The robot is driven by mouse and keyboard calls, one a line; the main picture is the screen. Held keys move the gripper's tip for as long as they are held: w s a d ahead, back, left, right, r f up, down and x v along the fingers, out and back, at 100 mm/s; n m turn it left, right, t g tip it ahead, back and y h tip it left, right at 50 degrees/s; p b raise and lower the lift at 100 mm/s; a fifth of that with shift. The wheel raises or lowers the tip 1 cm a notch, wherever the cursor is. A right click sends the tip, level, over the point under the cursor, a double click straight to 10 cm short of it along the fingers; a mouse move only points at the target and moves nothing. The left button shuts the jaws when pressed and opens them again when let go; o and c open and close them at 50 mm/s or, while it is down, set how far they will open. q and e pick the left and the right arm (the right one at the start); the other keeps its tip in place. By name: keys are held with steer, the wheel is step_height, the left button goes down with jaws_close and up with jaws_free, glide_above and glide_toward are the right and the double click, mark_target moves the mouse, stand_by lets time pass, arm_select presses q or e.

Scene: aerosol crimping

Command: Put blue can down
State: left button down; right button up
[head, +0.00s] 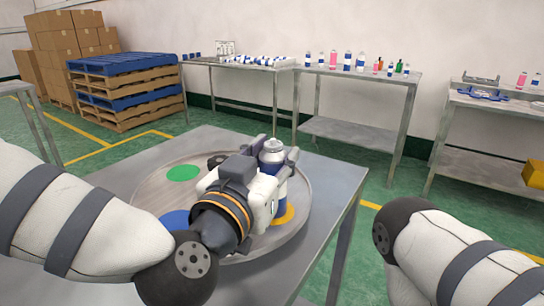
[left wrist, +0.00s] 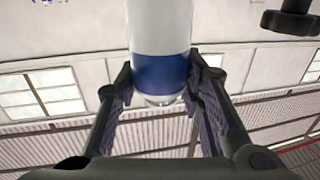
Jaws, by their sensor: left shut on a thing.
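The blue can (head: 272,154) is a silver-white cylinder with a domed top and a blue band. My left gripper (head: 276,150) is shut on it, with one finger on each side. The can looks about upright over the orange spot (head: 284,217) of the round grey tray (head: 150,190). My gripper hides part of the can, and I cannot tell whether its base touches the tray. In the left wrist view the can (left wrist: 161,70) sits between both finger pads of the left gripper (left wrist: 160,88). My right gripper is out of view.
The tray also has a green spot (head: 184,173) and a blue spot (head: 175,221), with no can visible on the green one. It lies on a grey metal table (head: 335,180). Benches with bottles (head: 362,82) stand along the wall, and pallets (head: 125,85) at back left.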

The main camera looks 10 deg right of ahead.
arm_select(q)
steer(key=c, duration=1.1)
jaws_free()
